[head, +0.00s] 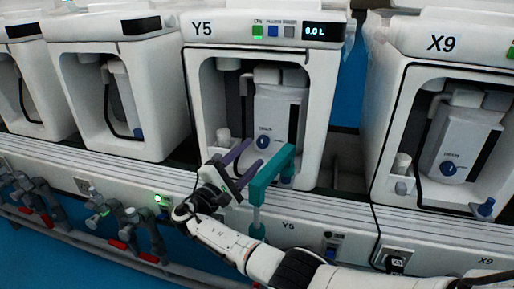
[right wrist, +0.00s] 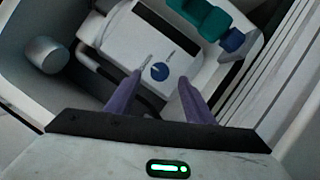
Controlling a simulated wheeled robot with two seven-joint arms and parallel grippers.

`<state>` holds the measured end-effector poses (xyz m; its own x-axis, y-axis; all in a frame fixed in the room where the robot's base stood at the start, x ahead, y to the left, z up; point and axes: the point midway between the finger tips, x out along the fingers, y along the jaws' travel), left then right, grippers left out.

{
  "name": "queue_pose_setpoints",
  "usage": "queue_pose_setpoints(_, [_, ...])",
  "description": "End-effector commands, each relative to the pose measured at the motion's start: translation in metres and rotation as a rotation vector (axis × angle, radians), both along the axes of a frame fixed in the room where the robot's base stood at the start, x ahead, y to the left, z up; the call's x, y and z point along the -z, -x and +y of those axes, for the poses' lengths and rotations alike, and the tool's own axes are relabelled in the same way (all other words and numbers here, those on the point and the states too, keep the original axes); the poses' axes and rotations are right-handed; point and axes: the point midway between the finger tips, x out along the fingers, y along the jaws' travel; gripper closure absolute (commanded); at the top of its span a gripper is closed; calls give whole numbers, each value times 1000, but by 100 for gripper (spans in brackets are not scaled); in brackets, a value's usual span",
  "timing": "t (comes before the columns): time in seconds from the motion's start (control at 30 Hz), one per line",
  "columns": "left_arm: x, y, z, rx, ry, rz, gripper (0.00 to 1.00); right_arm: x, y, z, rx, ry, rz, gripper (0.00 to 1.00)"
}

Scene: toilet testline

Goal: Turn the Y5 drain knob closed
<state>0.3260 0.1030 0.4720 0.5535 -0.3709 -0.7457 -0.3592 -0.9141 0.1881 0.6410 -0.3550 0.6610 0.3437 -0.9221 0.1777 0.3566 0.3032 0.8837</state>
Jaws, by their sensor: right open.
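The Y5 drain knob (head: 264,141) is a small blue dial with a pale pointer line on the grey-white unit inside the Y5 machine (head: 198,85). In the right wrist view the knob (right wrist: 160,71) lies between and beyond my finger tips. My right gripper (head: 256,153) is open and empty, its purple fingers pointing into the bay just below the knob. In the right wrist view the gripper (right wrist: 159,78) shows a clear gap between its fingers. They look apart from the knob; the exact distance is hard to tell. My left gripper is not in view.
A teal handle-shaped bar (head: 272,172) stands right beside my right gripper, in front of the bay. A white cylinder (right wrist: 46,55) and the bay walls flank the fingers. The X9 machine (head: 410,100) stands to the right. Grey pipes with valves (head: 85,215) run along the lower left.

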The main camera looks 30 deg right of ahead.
Motion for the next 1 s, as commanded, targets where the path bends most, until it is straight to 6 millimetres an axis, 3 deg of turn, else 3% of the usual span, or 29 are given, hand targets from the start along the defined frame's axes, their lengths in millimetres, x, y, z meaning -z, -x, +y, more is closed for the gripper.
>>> queue_pose_setpoints(0.1, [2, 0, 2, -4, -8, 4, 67, 4, 8, 23, -3, -1, 1, 52])
queue_pose_setpoints(0.33, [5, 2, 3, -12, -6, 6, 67, 9, 18, 48, -1, 1, 1, 52])
queue_pose_setpoints(0.87, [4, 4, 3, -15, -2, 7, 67, 10, 19, 51, 0, 1, 0, 52])
queue_pose_setpoints(1.0, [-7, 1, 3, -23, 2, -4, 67, 0, 19, 51, 0, 1, 0, 52])
